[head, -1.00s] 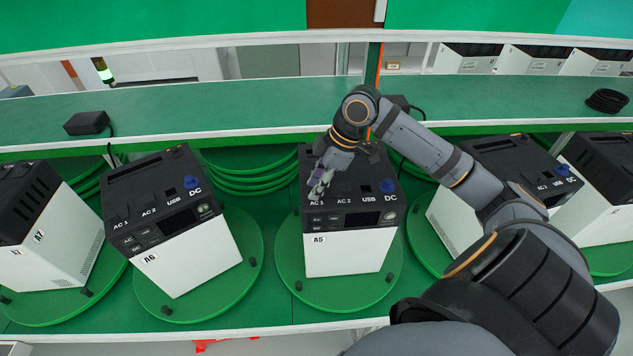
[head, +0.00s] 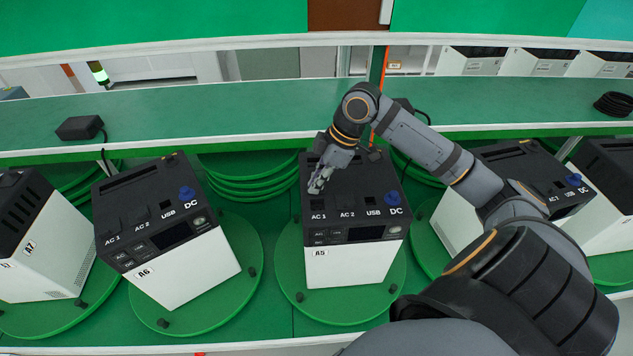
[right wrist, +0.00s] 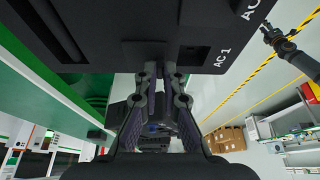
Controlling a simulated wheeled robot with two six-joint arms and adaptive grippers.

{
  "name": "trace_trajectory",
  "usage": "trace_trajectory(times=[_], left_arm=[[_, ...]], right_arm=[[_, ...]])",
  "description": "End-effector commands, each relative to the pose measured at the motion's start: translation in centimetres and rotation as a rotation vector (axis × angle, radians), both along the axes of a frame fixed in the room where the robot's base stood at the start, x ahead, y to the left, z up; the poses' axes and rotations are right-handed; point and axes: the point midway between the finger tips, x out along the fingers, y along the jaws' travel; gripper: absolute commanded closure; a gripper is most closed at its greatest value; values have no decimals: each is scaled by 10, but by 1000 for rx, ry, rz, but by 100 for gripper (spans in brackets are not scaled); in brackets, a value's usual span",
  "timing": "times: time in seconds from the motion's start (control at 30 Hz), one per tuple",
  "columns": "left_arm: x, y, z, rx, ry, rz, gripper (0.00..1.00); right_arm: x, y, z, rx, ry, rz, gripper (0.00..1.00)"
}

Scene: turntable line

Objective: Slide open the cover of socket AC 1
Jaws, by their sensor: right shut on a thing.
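Power station A5 (head: 349,264), white with a black top, stands on a green turntable in the middle of the head view. Its socket AC 1 (head: 317,204) shows as a dark square opening just behind the AC 1 label. The opening also shows in the right wrist view (right wrist: 195,54). My right gripper (head: 318,186) is just behind the opening, its fingers closed together on the small dark cover (right wrist: 150,52), which is mostly hidden. A dark arm with a gripper (right wrist: 277,40), seemingly my left, hangs far off at the upper right of the wrist view; its fingers are too small to read.
Station A6 (head: 187,270) stands to the left on its own turntable, with A7 beyond it. More stations stand to the right. A green shelf (head: 240,111) runs behind, holding a black adapter (head: 80,127) and a coiled cable (head: 614,104).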

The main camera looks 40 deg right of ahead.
Motion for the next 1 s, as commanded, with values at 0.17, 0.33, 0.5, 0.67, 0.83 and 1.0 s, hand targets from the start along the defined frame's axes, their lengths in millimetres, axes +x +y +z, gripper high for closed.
trace_trajectory(times=[0.17,0.33,0.5,0.67,0.83,1.0], left_arm=[[27,-8,2,-10,-40,2,60],[17,0,2,-1,-25,-1,60],[2,3,1,4,-3,-2,60],[1,1,0,2,-2,-1,60],[10,-2,1,-3,-16,1,60],[10,-1,1,-1,-15,0,60]], right_arm=[[3,-1,1,-2,-12,-5,100],[2,-1,1,-3,-8,-2,83],[2,-1,0,-2,-7,-3,70],[2,0,0,0,-6,-2,70],[2,-1,12,0,-8,-3,70],[2,-2,50,0,-13,-3,70]])
